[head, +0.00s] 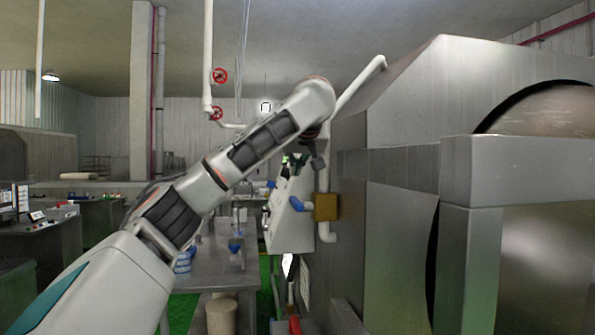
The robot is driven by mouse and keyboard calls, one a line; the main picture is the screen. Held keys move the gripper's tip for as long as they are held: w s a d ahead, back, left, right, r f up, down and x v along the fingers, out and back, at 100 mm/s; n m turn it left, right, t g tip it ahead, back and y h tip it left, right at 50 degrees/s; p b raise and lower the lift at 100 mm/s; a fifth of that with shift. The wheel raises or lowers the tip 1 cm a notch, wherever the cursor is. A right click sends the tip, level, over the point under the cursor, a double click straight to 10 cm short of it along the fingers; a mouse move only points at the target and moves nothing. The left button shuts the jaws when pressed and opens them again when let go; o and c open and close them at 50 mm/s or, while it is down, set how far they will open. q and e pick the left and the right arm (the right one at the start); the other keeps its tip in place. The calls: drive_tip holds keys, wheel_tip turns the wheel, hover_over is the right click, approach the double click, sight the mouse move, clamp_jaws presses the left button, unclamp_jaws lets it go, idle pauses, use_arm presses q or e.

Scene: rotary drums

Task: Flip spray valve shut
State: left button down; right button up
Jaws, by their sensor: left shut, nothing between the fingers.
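A valve with a brass-yellow body (326,207) sits on the pale pipe at the side of the large steel drum housing. Its blue handle (301,204) sticks out to the left, roughly level, over the face of a white panel. I take this for the spray valve; no label shows. My left arm reaches in from the lower left, and its wrist bends down above the valve. My left gripper (289,163) is small and dark here, shut and empty, above the blue handle and apart from it. My right gripper is not in view.
The steel drum housing (400,190) fills the right side. A white sloped control panel (291,225) stands just left of the valve. Two red handwheels (219,75) are on a pipe at the back. A grey workbench (222,262) stands left of the panel.

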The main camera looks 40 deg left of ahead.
use_arm(q)
drive_tip(key=r+b+v, duration=0.1)
drive_tip(key=b+v, duration=0.3)
drive_tip(key=v, duration=0.5)
drive_tip(key=shift+w+a+r, duration=0.15)
drive_tip(key=shift+w+r, duration=0.05)
drive_tip(key=shift+r, duration=0.3)
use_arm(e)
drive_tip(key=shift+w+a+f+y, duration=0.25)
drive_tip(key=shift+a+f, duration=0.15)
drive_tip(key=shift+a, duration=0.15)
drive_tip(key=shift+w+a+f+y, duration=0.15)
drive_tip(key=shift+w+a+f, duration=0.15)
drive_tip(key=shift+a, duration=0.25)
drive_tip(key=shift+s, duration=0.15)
